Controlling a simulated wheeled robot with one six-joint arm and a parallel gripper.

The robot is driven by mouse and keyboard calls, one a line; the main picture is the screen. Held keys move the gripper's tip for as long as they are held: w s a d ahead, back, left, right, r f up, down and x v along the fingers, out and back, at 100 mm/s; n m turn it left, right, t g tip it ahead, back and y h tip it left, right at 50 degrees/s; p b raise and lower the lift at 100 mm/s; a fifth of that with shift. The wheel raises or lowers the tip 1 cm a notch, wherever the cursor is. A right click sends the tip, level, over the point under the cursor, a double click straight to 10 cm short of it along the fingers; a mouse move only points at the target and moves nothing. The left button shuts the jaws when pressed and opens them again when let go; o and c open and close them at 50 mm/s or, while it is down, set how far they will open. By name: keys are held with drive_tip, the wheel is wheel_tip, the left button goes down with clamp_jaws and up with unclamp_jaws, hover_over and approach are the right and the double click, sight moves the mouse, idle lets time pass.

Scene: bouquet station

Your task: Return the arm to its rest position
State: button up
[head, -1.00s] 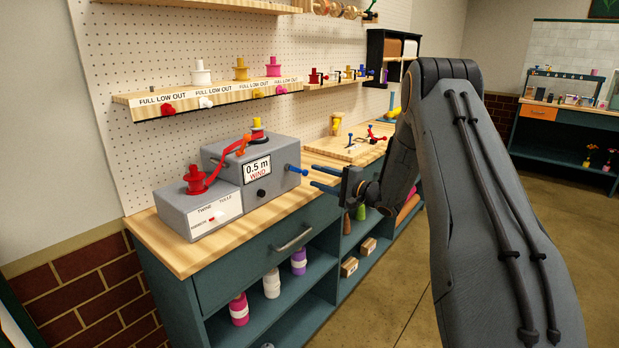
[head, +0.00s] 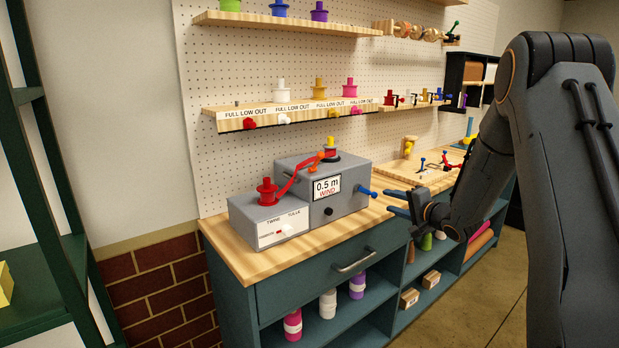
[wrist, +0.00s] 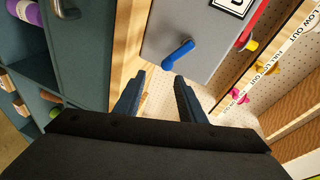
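The blue lever (wrist: 178,53) shows just beyond the fingertips, on the grey machine (wrist: 200,30). My dark arm fills the right side of the head view.
The wooden bench top (head: 240,258) has a green-blue cabinet with a drawer handle (head: 355,262). Shelves with spools (head: 278,92) hang on the pegboard (head: 230,65). A dark green rack (head: 40,200) stands at the left. Open floor (head: 480,300) lies right of the cabinet.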

drive_tip(key=s+a+f+n+g+h, duration=0.1)
drive_tip(key=s+a+n+g+h, duration=0.1)
drive_tip(key=s, duration=1.3)
drive_tip(key=s+a+f+n+g+h, duration=0.2)
drive_tip(key=s+a+n+g, duration=0.2)
drive_tip(key=s, duration=1.1)
drive_tip(key=s+a+f+n+g+h, duration=0.2)
drive_tip(key=s+a+n+g, duration=0.2)
drive_tip(key=s, duration=1.1)
drive_tip(key=n+g, duration=0.1)
drive_tip(key=g, duration=0.2)
drive_tip(key=shift+g, duration=0.4)
drive_tip(key=shift+w, duration=0.1)
